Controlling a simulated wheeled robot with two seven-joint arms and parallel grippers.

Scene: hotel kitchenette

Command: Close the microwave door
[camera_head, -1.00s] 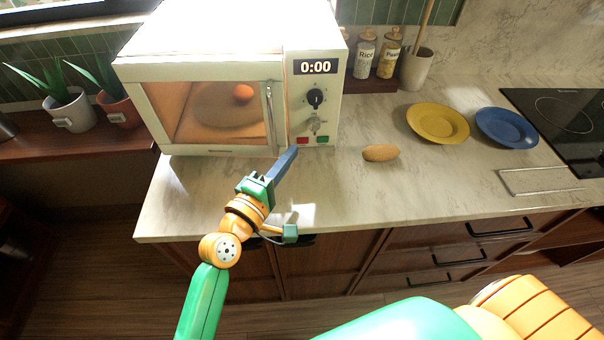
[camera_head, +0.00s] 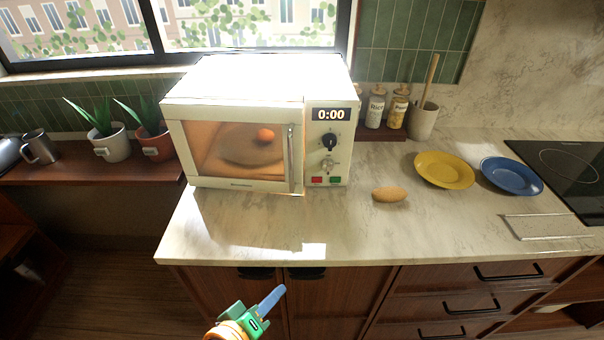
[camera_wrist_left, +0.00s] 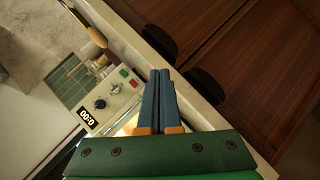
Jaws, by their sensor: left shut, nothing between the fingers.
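The white microwave (camera_head: 262,80) stands on the marble counter at the back left. Its door (camera_head: 239,156) looks flush with the front, with the handle (camera_head: 291,158) beside the control panel; I see no clear gap. An orange round item (camera_head: 266,135) shows through the door window. My left gripper (camera_head: 277,292) is shut and empty, below and in front of the counter edge, well apart from the door. In the left wrist view its fingers (camera_wrist_left: 162,75) lie together, and the microwave panel (camera_wrist_left: 112,101) shows at the left. My right gripper is not in view.
On the counter (camera_head: 250,225) are a brown oval item (camera_head: 389,194), a yellow plate (camera_head: 444,170) and a blue plate (camera_head: 511,175). Jars (camera_head: 386,108) stand behind. Potted plants (camera_head: 110,140) sit on the left shelf. The counter before the microwave is clear.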

